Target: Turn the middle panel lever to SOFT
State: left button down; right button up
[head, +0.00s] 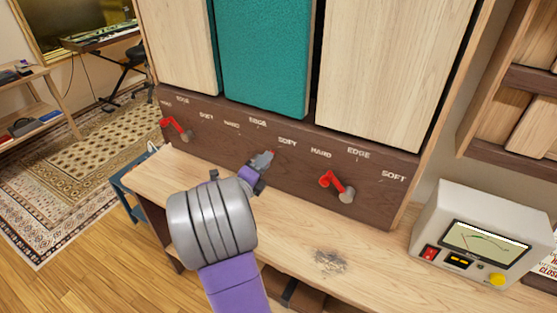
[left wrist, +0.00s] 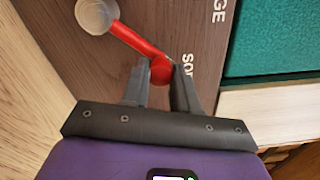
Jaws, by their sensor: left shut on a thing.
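The middle panel lever is red with a round grey hub (left wrist: 97,15) in the left wrist view. Its red arm (left wrist: 135,40) slants from the hub toward the partly hidden SOFT label (left wrist: 187,65). My left gripper (left wrist: 164,75) is shut on the lever's red knob end, one finger on each side. In the head view my left gripper (head: 265,163) is at the dark panel strip, below and left of the middle SOFT label (head: 287,141), and covers most of that lever. My right gripper is not in view.
A left red lever (head: 177,129) and a right red lever (head: 333,184) both tilt up-left toward HARD. A wooden ledge (head: 290,230) runs below the strip. A meter box (head: 480,240) stands at right. A teal panel (head: 265,60) is above.

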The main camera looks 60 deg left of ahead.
pick_arm(q)
jog(key=shift+w+d, duration=0.1)
dwell(0.4)
jog(key=c, duration=0.9)
grip_release()
jog(key=shift+w+f, duration=0.1)
jog(key=shift+o, duration=0.2)
jog(key=v, duration=0.7)
jog(key=shift+s+d+p, duration=0.2)
jog(key=shift+s+p, duration=0.1)
jog(key=shift+p, duration=0.05)
